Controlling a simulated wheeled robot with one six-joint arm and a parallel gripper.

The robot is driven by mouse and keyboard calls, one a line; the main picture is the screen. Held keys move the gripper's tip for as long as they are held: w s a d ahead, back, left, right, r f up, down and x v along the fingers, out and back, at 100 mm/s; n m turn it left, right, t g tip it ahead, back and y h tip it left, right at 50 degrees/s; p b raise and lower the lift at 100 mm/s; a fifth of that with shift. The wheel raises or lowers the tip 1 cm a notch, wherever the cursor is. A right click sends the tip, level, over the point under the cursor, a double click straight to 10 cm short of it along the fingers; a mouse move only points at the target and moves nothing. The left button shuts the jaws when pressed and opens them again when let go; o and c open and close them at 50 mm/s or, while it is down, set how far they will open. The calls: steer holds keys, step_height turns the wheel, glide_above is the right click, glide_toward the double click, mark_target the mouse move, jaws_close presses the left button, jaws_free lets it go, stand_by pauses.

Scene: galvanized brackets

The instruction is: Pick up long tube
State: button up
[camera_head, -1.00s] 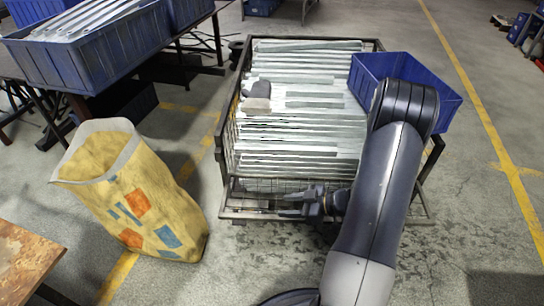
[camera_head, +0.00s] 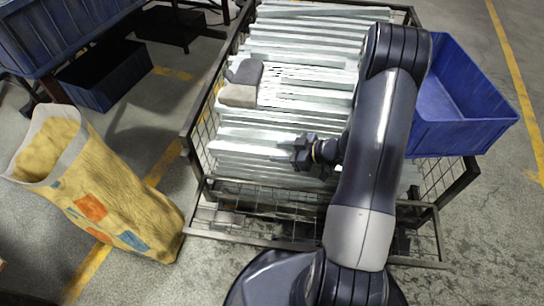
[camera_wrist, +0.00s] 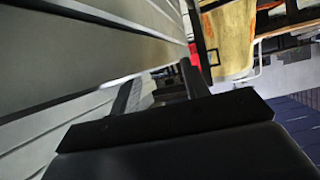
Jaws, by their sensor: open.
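Several long galvanized metal tubes (camera_head: 310,27) lie side by side, running left to right, in a dark wire-mesh crate (camera_head: 190,130). I cannot tell which one is the task's long tube. My gripper (camera_head: 298,153) is over the near part of the stack, pointing left. It is open and nothing shows between its fingers. In the wrist view my gripper (camera_wrist: 160,88) is close beside long grey metal faces (camera_wrist: 70,60) that fill the left side. Whether it touches them is unclear. My arm hides part of the stack's right side.
A grey-and-beige pair of gloves or cloths (camera_head: 241,82) lies on the tubes at left. A blue bin (camera_head: 460,105) sits at the crate's right side. A yellow sack (camera_head: 115,205) stands on the floor at left. A blue bin (camera_head: 60,35) stands on a table, upper left.

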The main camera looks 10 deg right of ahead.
steer(key=shift+x, duration=1.05)
jaws_close()
